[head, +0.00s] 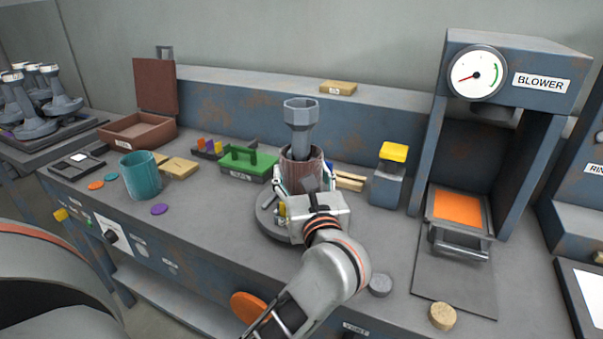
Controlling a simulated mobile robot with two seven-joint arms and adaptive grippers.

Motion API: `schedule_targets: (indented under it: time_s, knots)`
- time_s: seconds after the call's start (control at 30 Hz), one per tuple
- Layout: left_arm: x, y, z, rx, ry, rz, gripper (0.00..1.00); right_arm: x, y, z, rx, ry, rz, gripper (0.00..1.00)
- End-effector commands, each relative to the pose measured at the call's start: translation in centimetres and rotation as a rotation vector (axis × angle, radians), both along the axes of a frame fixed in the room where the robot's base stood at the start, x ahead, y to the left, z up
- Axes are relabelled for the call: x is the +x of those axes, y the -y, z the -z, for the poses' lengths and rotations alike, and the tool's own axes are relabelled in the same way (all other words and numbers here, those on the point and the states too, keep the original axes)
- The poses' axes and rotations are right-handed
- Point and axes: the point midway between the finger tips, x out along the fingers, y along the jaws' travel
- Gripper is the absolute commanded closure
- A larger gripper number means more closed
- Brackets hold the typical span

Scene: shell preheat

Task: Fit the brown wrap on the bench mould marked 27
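The brown wrap (302,170) is an upright tube around the lower shaft of a grey bench mould (300,116). The mould's flared faceted top and neck stand out above the wrap. Its round base (266,218) shows partly behind my gripper. My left gripper (304,180) has one finger on each side of the wrap, seemingly touching it, and appears shut on it. The gripper body hides the wrap's lower edge, so I cannot tell whether it is fully seated. No number 27 is readable on the mould. My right gripper is not in view.
A yellow-topped block (391,165) stands right of the mould. The blower (513,75) with an orange tray is further right.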

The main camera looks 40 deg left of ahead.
Motion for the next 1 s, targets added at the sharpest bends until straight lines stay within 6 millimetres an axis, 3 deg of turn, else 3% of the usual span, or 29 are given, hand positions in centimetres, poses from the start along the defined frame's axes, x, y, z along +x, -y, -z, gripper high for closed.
schedule_targets:
  time_s: [0.47, 0.5, 0.57, 1.0]
  knots:
    - [-0.01, 0.0, 0.01, 0.0, 0.0, 0.0, 0.63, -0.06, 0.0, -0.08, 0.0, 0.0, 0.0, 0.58]
    - [-0.01, 0.01, 0.01, 0.0, 0.0, 0.0, 0.34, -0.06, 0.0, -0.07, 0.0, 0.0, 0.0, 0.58]
    - [-0.01, 0.01, 0.01, 0.0, 0.0, 0.0, 0.22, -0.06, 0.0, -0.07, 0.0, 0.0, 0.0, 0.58]
    - [-0.5, 0.71, 0.14, -0.002, -0.002, 0.002, 0.22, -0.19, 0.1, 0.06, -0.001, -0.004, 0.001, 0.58]
